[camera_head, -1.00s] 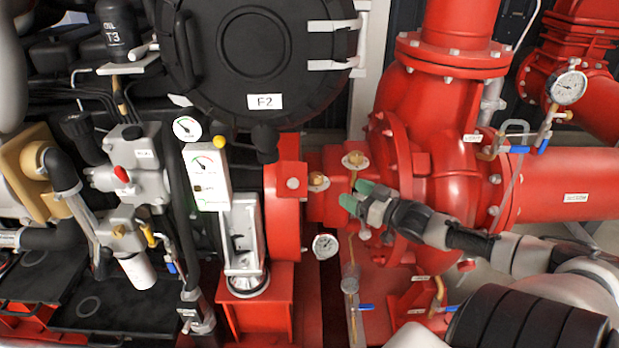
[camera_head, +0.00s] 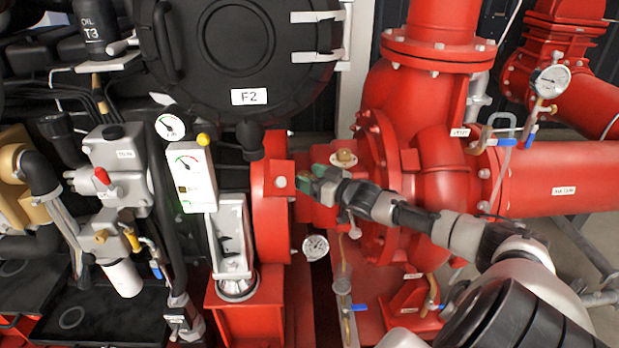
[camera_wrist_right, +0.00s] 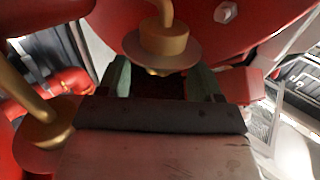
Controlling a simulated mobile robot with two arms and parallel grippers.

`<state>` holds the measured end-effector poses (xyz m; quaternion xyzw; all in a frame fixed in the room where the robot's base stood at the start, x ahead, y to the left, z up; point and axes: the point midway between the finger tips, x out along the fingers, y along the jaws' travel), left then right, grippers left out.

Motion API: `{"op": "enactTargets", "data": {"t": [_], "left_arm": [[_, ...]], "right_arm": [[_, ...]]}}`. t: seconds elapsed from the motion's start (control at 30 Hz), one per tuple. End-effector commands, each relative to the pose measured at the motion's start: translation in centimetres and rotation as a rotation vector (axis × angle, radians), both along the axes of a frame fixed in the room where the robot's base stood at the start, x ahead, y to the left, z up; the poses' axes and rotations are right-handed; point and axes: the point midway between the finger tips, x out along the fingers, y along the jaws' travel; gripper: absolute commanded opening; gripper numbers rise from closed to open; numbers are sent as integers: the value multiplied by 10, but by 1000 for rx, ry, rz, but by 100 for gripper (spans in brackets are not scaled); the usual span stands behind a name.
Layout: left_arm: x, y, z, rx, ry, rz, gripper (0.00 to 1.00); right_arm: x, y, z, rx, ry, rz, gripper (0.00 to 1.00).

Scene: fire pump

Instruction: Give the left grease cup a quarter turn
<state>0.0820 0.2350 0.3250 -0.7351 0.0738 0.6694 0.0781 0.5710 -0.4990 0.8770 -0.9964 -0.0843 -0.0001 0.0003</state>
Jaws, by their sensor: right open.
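My right gripper (camera_head: 311,180) reaches in from the right in the head view, its green fingertips at the red pump housing left of the right brass grease cup (camera_head: 343,158). The left grease cup is hidden behind the gripper in the head view. In the right wrist view a brass cup with a round flange, which I take as the left grease cup (camera_wrist_right: 165,42), shows ahead between the two open green fingers (camera_wrist_right: 162,80). The fingers look apart from it. The right cup also shows in the wrist view (camera_wrist_right: 42,122), lower left. My left gripper is not in view.
A small pressure gauge (camera_head: 315,247) sits just below the gripper. A red flanged housing (camera_head: 270,205) stands to its left, and the large red pump body (camera_head: 430,170) is close on the right. A thin brass pipe with a valve (camera_head: 342,285) rises below.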

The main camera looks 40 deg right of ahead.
Motion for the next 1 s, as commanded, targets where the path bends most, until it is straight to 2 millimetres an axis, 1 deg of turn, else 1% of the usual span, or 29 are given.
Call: {"op": "enactTargets", "data": {"t": [0.13,0.43,0.47,0.6,0.77,0.87,1.0], "left_arm": [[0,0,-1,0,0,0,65],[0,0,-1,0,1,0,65],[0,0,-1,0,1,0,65],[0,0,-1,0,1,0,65],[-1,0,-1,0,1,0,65],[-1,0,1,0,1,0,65],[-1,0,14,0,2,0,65]], "right_arm": [[6,1,0,0,-1,-1,65],[7,1,0,0,1,0,65],[7,1,0,0,1,0,62],[7,1,0,0,1,0,41],[7,1,0,0,1,0,16],[7,2,1,1,0,-3,16],[8,5,6,6,-6,-38,16]]}}
